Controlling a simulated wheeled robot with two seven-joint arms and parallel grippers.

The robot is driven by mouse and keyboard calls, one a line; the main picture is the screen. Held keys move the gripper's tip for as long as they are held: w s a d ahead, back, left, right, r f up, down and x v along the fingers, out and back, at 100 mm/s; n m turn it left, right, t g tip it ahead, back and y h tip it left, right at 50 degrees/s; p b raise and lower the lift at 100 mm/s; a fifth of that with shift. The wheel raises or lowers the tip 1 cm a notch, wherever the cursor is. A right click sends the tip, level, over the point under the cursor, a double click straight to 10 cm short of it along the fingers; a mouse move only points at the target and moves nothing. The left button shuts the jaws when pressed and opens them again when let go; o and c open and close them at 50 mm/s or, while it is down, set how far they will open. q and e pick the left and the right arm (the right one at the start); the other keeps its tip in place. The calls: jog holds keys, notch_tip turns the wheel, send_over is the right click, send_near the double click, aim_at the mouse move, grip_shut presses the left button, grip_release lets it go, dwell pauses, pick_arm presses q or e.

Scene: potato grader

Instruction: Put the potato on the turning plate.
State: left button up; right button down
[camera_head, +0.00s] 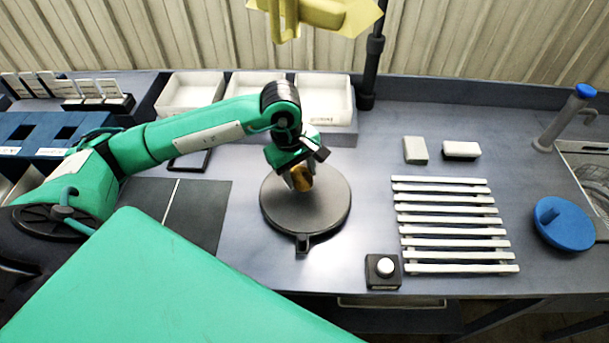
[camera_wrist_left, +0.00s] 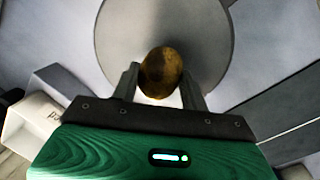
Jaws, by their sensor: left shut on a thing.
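A brown potato (camera_head: 302,180) is held between the fingers of my left gripper (camera_head: 299,182), over the dark round turning plate (camera_head: 325,213). The left wrist view shows the potato (camera_wrist_left: 161,73) between the two grey fingertips of the left gripper (camera_wrist_left: 163,88), with the grey disc of the plate (camera_wrist_left: 190,25) behind it. I cannot tell for sure whether the potato touches the plate. My right gripper is in neither view.
White bins (camera_head: 192,92) stand behind the plate. A small box with a white button (camera_head: 384,267) sits in front right of it. A white slatted rack (camera_head: 445,219) and a blue round lid (camera_head: 564,225) lie to the right. Dark panels (camera_head: 200,212) lie left of the plate.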

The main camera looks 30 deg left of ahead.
aim_at(304, 183)
pick_arm(q)
jog(key=shift+w+d, duration=0.25)
jog(key=shift+d, duration=0.25)
jog(key=shift+f+p, duration=1.05)
jog(key=shift+f, duration=0.7)
jog(key=shift+f, duration=0.1)
jog(key=shift+f+b, duration=0.15)
jog(key=shift+b, duration=0.2)
jog(key=o, duration=1)
jog(key=shift+o, duration=0.2)
